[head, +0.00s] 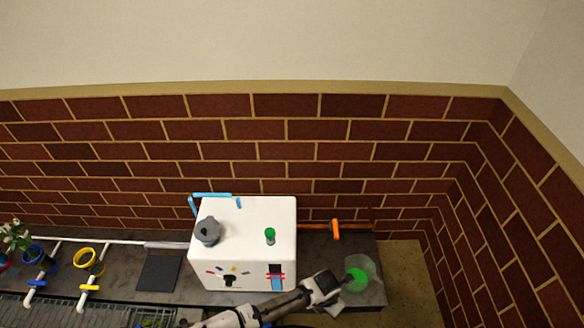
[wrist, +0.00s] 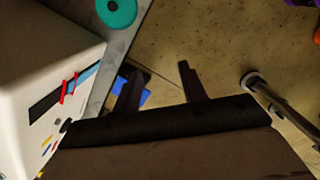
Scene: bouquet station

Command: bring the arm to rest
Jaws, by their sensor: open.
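My gripper (wrist: 162,72) shows in the wrist view with its two dark fingers apart and nothing held between them; bare floor shows through the gap. In the head view my arm reaches from the bottom edge up and right, past the front of the white box (head: 243,220). My gripper's end (head: 333,303) is near the counter's front right, just below and left of a green round thing in a pale, clear-looking surround (head: 357,279). The white box (wrist: 40,60) also fills the left of the wrist view.
A grey pot (head: 207,231) and a small green item (head: 270,236) stand on the box. An orange piece (head: 336,229) is behind right. Yellow (head: 88,258) and blue (head: 34,254) rings are at left. A metal pole (wrist: 270,95) stands right in the wrist view; open floor lies between.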

